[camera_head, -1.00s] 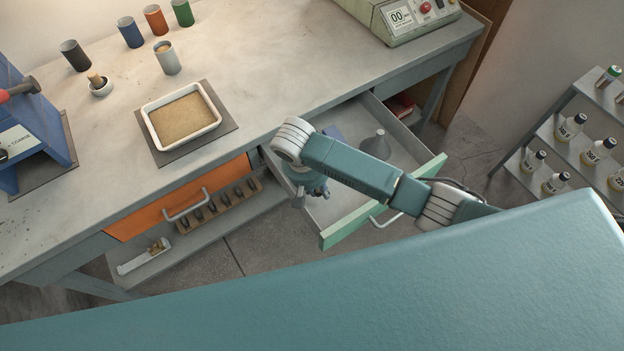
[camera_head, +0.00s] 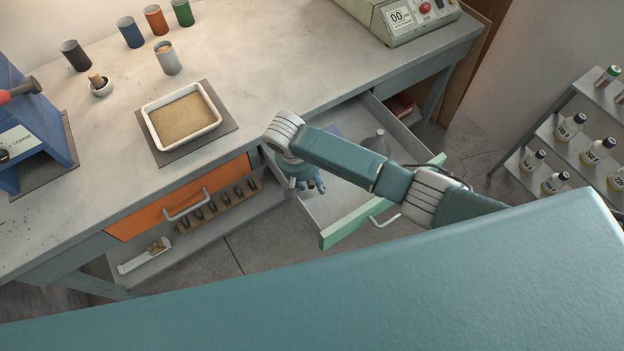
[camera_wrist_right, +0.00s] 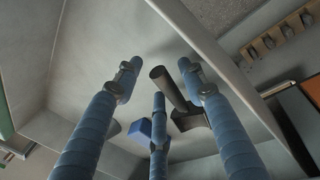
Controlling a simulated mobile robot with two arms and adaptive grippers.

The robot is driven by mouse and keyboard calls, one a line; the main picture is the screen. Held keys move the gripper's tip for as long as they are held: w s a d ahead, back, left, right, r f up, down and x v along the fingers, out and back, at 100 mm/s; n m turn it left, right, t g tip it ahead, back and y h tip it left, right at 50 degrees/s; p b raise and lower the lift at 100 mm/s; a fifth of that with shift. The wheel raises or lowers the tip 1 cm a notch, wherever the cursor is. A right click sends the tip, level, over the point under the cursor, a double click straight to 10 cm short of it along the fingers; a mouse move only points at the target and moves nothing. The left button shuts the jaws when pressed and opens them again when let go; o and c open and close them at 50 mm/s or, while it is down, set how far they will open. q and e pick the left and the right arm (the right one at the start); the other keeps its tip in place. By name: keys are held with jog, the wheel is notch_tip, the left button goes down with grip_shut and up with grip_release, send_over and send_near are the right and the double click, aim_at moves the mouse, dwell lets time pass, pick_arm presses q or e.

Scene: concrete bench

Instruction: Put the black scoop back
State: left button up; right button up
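A black scoop (camera_wrist_right: 172,89) shows in the right wrist view. It is inside the open drawer (camera_head: 343,229), its handle pointing up toward my fingers and its wider dark end lower down. In the head view my right arm hides it. My right gripper (camera_head: 312,185) hangs over the drawer's left part, pointing down. In the wrist view its blue fingers (camera_wrist_right: 157,88) are spread apart, with the handle's end seen between the middle and right fingers. I see no finger closed on it. My left gripper is not in view.
A blue block (camera_wrist_right: 140,129) and a grey conical piece (camera_head: 377,143) are in the drawer. The drawer walls stand close to the gripper. The orange drawer (camera_head: 178,197) and a wooden tool rack (camera_head: 217,211) are at left. A sand tray (camera_head: 148,119) sits on the bench.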

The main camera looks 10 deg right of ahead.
jog(key=shift+r, duration=0.1)
jog(key=v, duration=1.2)
